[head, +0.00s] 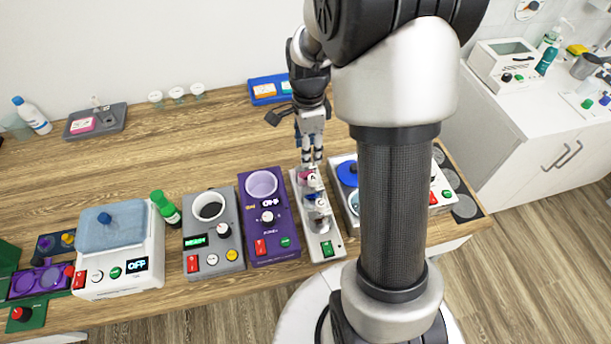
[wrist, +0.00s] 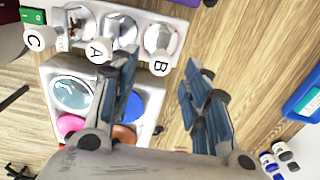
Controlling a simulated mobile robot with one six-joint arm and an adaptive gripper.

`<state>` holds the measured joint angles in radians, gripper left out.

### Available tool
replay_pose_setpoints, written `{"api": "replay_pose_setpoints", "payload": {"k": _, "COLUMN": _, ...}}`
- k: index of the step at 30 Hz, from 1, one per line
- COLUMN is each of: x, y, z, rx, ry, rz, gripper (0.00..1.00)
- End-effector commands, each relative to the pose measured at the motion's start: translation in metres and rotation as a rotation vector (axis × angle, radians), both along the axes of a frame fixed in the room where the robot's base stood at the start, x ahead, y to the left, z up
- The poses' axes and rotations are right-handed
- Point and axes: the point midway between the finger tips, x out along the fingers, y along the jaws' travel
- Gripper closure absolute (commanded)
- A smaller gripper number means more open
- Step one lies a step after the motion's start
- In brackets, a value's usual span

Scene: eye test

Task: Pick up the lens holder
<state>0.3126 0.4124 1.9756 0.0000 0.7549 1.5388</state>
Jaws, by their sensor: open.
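Lens holders with round clear lenses and white lettered tabs sit in a row on a long white device (head: 323,228). In the wrist view they are the C holder (wrist: 40,38), the A holder (wrist: 99,50) and the B holder (wrist: 160,64). The task does not say which one is meant. My gripper (head: 311,160) is over the far end of the device, pointing down. In the wrist view my gripper (wrist: 163,72) is open and empty, its left finger near the A tab and B showing beyond the gap. I cannot tell the exact height above the holders.
A purple device (head: 268,225) stands close on the left, with a grey device (head: 210,245) beyond it. A white tray with coloured round dishes (wrist: 138,145) is close on the other side. A blue tray (head: 268,101) lies at the back. The wooden table behind the devices is mostly free.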

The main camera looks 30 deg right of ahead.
Motion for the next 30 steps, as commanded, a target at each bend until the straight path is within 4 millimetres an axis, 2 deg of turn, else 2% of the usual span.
{"api": "replay_pose_setpoints", "payload": {"k": 7, "x": 0.0, "y": 0.002, "z": -0.014, "rx": 0.0, "ry": 0.0, "rz": 0.001, "gripper": 0.56}}
{"api": "replay_pose_setpoints", "payload": {"k": 16, "x": 0.0, "y": 0.006, "z": -0.057, "rx": 0.001, "ry": 0.002, "rz": 0.001, "gripper": 0.56}}
{"api": "replay_pose_setpoints", "payload": {"k": 23, "x": 0.001, "y": 0.006, "z": -0.057, "rx": -0.001, "ry": -0.002, "rz": 0.001, "gripper": 0.56}}
{"api": "replay_pose_setpoints", "payload": {"k": 30, "x": 0.001, "y": 0.005, "z": -0.056, "rx": 0.0, "ry": -0.001, "rz": 0.001, "gripper": 0.72}}
